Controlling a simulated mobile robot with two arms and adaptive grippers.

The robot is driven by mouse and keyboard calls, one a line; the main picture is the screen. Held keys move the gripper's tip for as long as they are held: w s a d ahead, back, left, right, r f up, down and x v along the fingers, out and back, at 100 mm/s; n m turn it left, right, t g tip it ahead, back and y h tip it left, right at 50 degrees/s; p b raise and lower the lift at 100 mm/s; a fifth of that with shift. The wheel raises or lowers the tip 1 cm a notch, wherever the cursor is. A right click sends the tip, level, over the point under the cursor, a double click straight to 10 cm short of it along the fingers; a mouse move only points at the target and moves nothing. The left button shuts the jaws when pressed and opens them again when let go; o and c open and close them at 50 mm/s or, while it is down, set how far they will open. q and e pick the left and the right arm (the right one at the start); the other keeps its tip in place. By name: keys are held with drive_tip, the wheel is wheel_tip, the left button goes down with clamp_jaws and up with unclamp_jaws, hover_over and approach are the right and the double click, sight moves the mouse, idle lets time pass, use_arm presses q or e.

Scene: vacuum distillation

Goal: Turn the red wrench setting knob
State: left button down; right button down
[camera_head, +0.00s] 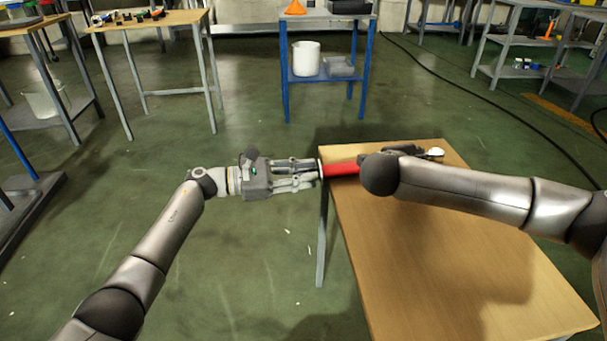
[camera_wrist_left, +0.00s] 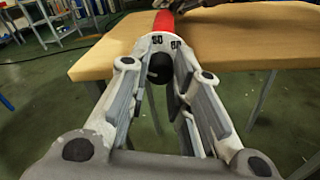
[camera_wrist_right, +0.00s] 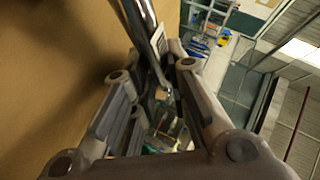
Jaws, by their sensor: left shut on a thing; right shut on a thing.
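The red wrench (camera_head: 341,169) lies level across the far left corner of the wooden table, its left end past the edge. Its setting knob is a pale ring with dark numbers (camera_wrist_left: 166,43) and a dark round end (camera_wrist_left: 160,68). My left gripper (camera_head: 316,174) reaches in from the left and is shut on this knob end. My right gripper (camera_head: 428,153) is over the table, partly hidden by my right wrist, and is shut on the wrench's metal part (camera_wrist_right: 140,25). The exact contact at the right is hard to see.
The wooden table (camera_head: 460,270) is bare toward the front. Green floor (camera_head: 240,270) is open left of it. A blue-legged cart (camera_head: 326,80) with a white bucket (camera_head: 306,58) stands behind. Another wooden table (camera_head: 150,24) with small items stands at the far left.

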use_arm(q)
drive_tip(key=n+g, duration=0.1)
drive_tip(key=n, duration=0.3)
drive_tip(key=shift+w, duration=0.1)
drive_tip(key=shift+n, duration=0.5)
drive_tip(key=c, duration=1.3)
unclamp_jaws()
drive_tip(key=a, duration=1.2)
drive_tip(key=shift+s+r, duration=0.25)
drive_tip(key=shift+r, duration=0.05)
use_arm(e)
drive_tip(key=c, duration=1.3)
unclamp_jaws()
